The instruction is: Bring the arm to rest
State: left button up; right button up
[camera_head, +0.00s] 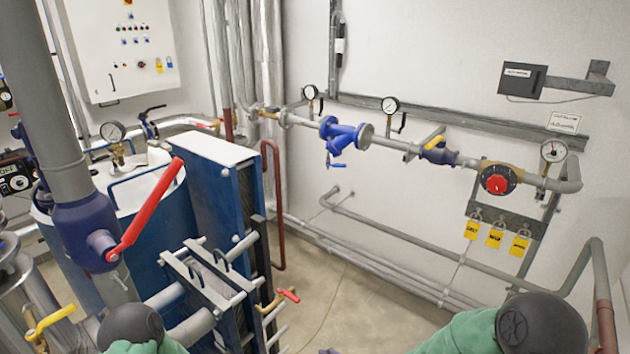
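Only parts of my two arms show, at the bottom edge. My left arm (130,325) shows as a dark rounded joint with a green link at bottom left. My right arm (540,326) shows as a dark rounded joint with a green link at bottom right. Both are cut off by the frame edge, and neither gripper can be seen. Nothing held is visible.
The blue plate exchanger (205,205) stands left of centre, behind my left arm. A large valve with a red lever (146,212) is close at left. A wall pipe carries a blue strainer (345,134) and a red-knobbed valve (497,181). The floor (350,305) between the arms looks clear.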

jog(key=s+d+f+m+g+h+b, duration=0.1)
jog(key=s+d+f+m+g+b, duration=0.2)
jog(key=s+f+m, duration=0.4)
jog(key=s+d+f+m+g+h+b, duration=0.2)
jog(key=s+f+m, duration=0.4)
jog(key=s+f, duration=0.8)
notch_tip(320, 180, down, 6)
jog(key=shift+d+r+m+g+b, duration=0.1)
jog(key=shift+d+m+g+b, duration=0.3)
jog(key=shift+d+g+b, duration=0.45)
jog(key=shift+w+a, duration=0.1)
jog(key=shift+a, duration=0.05)
